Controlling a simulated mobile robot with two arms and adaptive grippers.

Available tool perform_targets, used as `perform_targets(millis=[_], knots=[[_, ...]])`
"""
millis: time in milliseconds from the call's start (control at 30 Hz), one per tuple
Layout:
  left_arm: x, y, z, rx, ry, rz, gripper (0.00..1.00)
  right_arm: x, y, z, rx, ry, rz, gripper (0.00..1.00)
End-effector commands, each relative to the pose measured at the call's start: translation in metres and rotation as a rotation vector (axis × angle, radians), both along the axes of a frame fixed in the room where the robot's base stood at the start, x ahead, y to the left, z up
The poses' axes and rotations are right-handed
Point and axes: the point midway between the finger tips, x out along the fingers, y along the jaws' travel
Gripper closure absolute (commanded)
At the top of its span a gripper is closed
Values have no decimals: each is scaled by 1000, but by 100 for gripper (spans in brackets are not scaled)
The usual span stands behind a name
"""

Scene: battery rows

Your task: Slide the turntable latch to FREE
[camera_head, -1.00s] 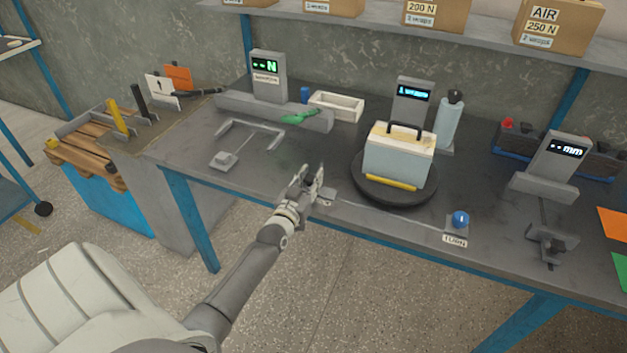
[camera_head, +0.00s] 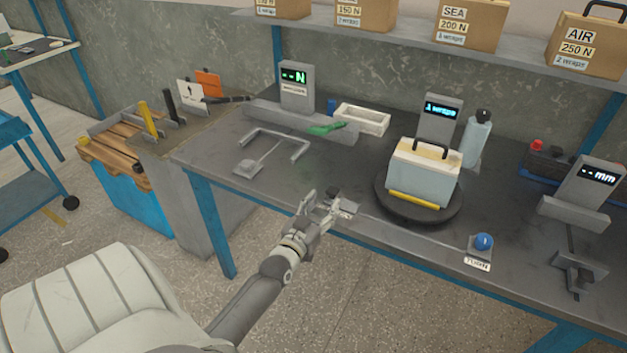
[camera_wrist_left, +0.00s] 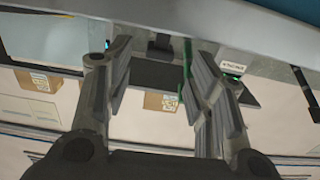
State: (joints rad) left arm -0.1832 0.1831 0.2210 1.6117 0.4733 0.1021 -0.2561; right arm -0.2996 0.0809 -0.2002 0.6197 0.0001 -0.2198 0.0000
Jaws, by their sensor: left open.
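The round dark turntable (camera_head: 420,210) stands at the front of the workbench and carries a pale battery (camera_head: 422,172) with a dark handle and a yellow strip. A small grey latch plate (camera_head: 347,207) sits at the bench's front edge, left of the turntable, with a small dark knob (camera_head: 333,193) beside it. My left gripper (camera_head: 324,203) is just left of this plate, close to the knob; whether it touches is unclear. In the left wrist view the fingers (camera_wrist_left: 165,65) are spread, with nothing visibly gripped. No latch wording is readable. My right gripper is out of view.
A blue TURN knob (camera_head: 483,242) sits right of the latch on the front edge. A grey U-shaped frame (camera_head: 300,148), a pale tray (camera_head: 363,119) and a bottle (camera_head: 476,140) stand behind. A measuring stand (camera_head: 578,200) is at right. The bench between frame and turntable is clear.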

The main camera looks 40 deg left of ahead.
Motion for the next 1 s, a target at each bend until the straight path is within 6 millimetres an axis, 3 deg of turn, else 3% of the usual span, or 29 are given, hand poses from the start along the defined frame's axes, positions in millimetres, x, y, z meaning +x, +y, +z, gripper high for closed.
perform_targets(millis=[100,333,1000], knots=[[-22,-6,-1,-2,1,0,50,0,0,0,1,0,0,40],[-47,-12,-1,-1,2,0,50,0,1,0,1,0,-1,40],[-52,-13,0,-2,0,0,50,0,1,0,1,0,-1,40]])
